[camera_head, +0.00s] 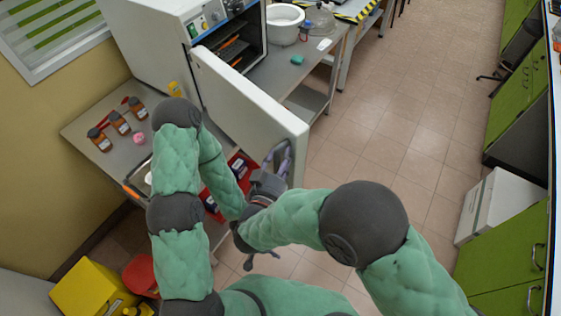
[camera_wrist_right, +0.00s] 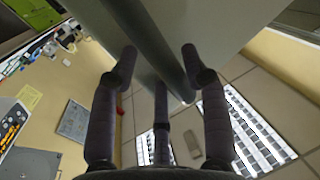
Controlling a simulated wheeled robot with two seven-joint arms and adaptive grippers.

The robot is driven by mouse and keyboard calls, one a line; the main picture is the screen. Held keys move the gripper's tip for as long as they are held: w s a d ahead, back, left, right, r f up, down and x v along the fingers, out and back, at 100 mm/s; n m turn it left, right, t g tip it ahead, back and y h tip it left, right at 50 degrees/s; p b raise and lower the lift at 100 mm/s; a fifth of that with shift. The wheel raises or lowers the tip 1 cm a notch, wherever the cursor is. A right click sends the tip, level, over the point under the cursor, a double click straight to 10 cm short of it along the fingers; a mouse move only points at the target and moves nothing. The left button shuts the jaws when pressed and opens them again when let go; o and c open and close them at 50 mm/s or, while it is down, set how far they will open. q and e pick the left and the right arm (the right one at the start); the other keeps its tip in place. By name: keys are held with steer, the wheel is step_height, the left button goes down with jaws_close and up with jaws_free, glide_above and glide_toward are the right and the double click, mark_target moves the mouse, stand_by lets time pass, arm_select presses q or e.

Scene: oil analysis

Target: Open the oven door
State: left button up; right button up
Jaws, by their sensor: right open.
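The white oven (camera_head: 165,35) stands on the bench at upper left with its front open. Its white door (camera_head: 245,105) is swung wide out toward me, and part of the dark interior shows. My right gripper (camera_head: 279,158) is at the near free end of the door, low beside its edge. In the right wrist view its fingers (camera_wrist_right: 158,70) are spread apart, with the grey-white door panel (camera_wrist_right: 215,30) just beyond them. I cannot tell whether they touch it. My left arm is folded at left; its gripper is largely hidden by the crossing arms.
Brown bottles (camera_head: 120,122) stand on the bench at left, near my left arm. A red bin (camera_head: 228,185) sits below the door. A white bowl (camera_head: 284,22) is on the bench right of the oven. Tiled floor (camera_head: 385,135) to the right is clear.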

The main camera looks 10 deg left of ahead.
mark_target(285, 128)
steer(key=r, duration=0.6)
steer(key=shift+w+a+r, duration=0.1)
steer(key=shift+w+a, duration=0.1)
steer(key=shift+a, duration=0.05)
steer(key=shift+s+a+r, duration=0.1)
steer(key=shift+s+r, duration=0.05)
steer(key=shift+r, duration=0.35)
steer(key=shift+r, duration=0.1)
